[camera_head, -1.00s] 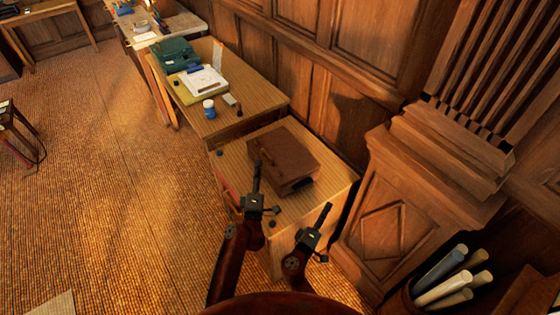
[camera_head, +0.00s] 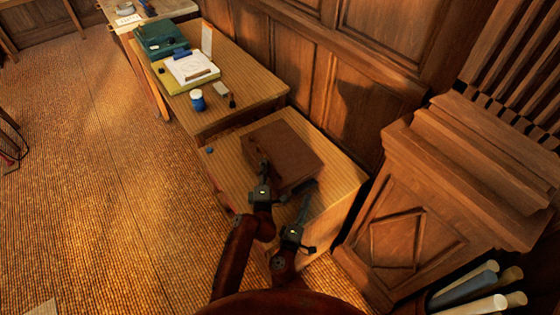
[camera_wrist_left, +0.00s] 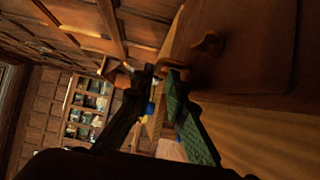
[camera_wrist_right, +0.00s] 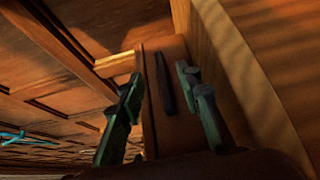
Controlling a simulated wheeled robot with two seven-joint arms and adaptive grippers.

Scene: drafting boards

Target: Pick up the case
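The case (camera_head: 285,150) is a flat brown box lying on the near low table. My left gripper (camera_head: 264,168) is at its front-left edge. In the left wrist view, the case (camera_wrist_left: 255,45) with a curved brown fitting (camera_wrist_left: 208,43) is at the upper right, beside the left fingertips (camera_wrist_left: 162,72). These are narrowly apart, with nothing visible held. My right gripper (camera_head: 309,187) is at the case's near right side. In the right wrist view, its fingers (camera_wrist_right: 158,76) are apart, with a dark bar (camera_wrist_right: 165,84) showing between them on a brown surface.
The near table (camera_head: 235,160) has a small blue item (camera_head: 210,150) at its left. Behind it, another table (camera_head: 245,75) holds a blue jar (camera_head: 197,100), papers and a green case (camera_head: 160,38). A wooden pedestal (camera_head: 400,235) and rolled tubes (camera_head: 470,283) stand at the right.

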